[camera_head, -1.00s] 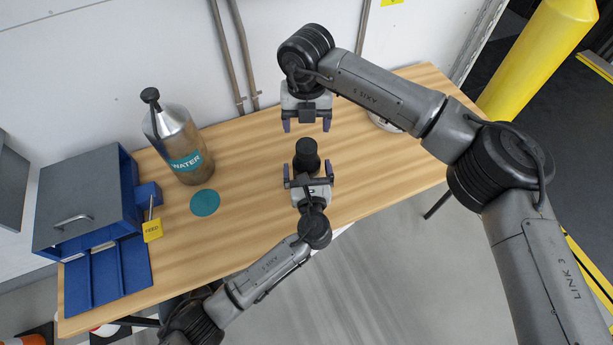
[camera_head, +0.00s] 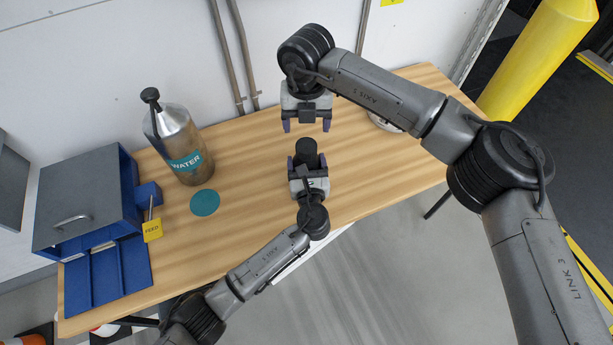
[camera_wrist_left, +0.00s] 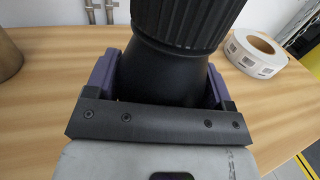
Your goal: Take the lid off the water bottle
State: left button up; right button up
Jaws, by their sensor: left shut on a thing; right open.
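A black bottle (camera_head: 306,148) is at the middle of the table, clamped between the purple-padded fingers of my left gripper (camera_head: 307,162). In the left wrist view its smooth body (camera_wrist_left: 165,75) is between the pads, with a wider ribbed black lid (camera_wrist_left: 187,20) on top. Its lower part is hidden by the gripper. My right gripper (camera_head: 307,125) is open and empty, apart from the bottle, just beyond it in the head view. A metal flask (camera_head: 170,128) with a teal WATER label and black top stands upright at the left of the table.
A blue box with a grey lid (camera_head: 80,200) and a yellow FEED tag (camera_head: 152,230) are at the left end. A teal disc (camera_head: 205,203) lies before the flask. A tape roll (camera_wrist_left: 257,53) lies at the right. Table (camera_head: 240,235) between disc and left gripper is clear.

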aim_at(306, 145)
pick_arm(q)
jog(key=c, duration=0.8)
jog(key=shift+c, duration=1.3)
pick_arm(e)
jog(key=shift+s+a+f+g+y, duration=0.15)
jog(key=shift+s+a+f, duration=0.1)
jog(key=shift+f, duration=0.2)
jog(key=shift+s+a+f+g+y, duration=0.15)
jog(key=shift+s+a+f, duration=0.1)
jog(key=shift+f, duration=0.2)
jog(key=shift+w+a+r+m, duration=0.15)
jog(key=shift+r+m, duration=0.2)
jog(key=shift+m, duration=0.25)
jog(key=shift+w+d+r+m, duration=0.15)
jog(key=shift+r+m, duration=0.2)
jog(key=shift+m, duration=0.25)
jog(key=m, duration=0.2)
jog(key=shift+w+d+r+m, duration=0.2)
jog(key=shift+d+m, duration=0.05)
jog(key=shift+m, duration=0.15)
jog(key=m, duration=0.3)
jog(key=shift+d, duration=0.25)
jog(key=shift+m, duration=0.4)
jog(key=shift+f, duration=4)
jog(key=shift+c, duration=0.4)
